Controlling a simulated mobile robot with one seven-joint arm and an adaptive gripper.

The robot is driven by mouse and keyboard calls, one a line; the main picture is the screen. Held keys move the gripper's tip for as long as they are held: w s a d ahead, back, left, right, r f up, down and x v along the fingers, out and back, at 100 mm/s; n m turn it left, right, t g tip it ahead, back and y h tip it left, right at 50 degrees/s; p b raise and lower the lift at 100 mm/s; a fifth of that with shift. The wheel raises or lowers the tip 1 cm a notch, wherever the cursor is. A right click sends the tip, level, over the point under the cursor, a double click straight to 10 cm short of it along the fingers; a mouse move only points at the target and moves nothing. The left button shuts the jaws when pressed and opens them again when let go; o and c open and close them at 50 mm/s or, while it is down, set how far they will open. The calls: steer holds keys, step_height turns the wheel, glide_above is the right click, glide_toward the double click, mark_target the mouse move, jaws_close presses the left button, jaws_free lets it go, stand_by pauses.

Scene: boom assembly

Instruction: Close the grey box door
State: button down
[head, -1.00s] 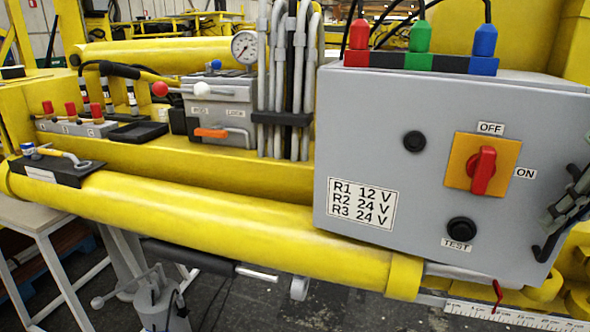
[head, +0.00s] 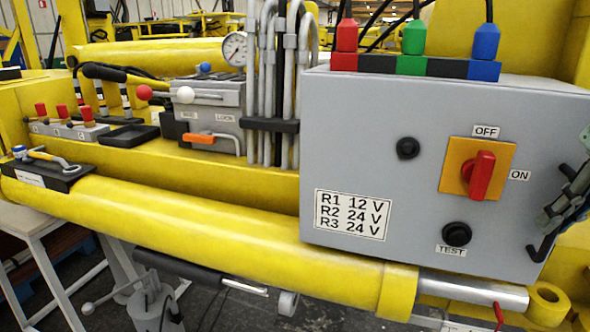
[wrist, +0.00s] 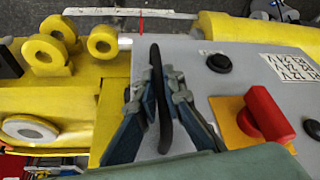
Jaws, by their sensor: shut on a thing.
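The grey box door (head: 390,130) is the broad front panel with labels, a red switch (head: 481,175) on an orange plate and two black buttons. In the head view, my gripper (head: 570,205) is at the panel's right edge, partly cut off by the frame. In the wrist view, the fingers of my gripper (wrist: 157,100) are on both sides of a black handle (wrist: 156,62) near the edge of the grey panel (wrist: 215,80), shut on it. The panel looks nearly flush with the box top (head: 540,84); any remaining gap is hidden.
A thick yellow cylinder (head: 230,225) with a silver rod (head: 470,289) runs below the box. Hoses (head: 275,90) and a gauge (head: 234,48) stand to its left. Yellow rings (wrist: 60,48) lie beside the panel.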

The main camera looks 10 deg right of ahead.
steer(key=shift+w+d+r, duration=0.1)
steer(key=shift+w+r, duration=0.05)
steer(key=shift+w, duration=0.05)
steer(key=c, duration=2.4)
jaws_free()
steer(key=shift+o, duration=0.4)
steer(key=shift+w+d, duration=0.15)
steer(key=shift+w, duration=0.05)
steer(key=v, duration=0.7)
steer(key=shift+s+r, duration=0.15)
steer(key=shift+s, duration=0.05)
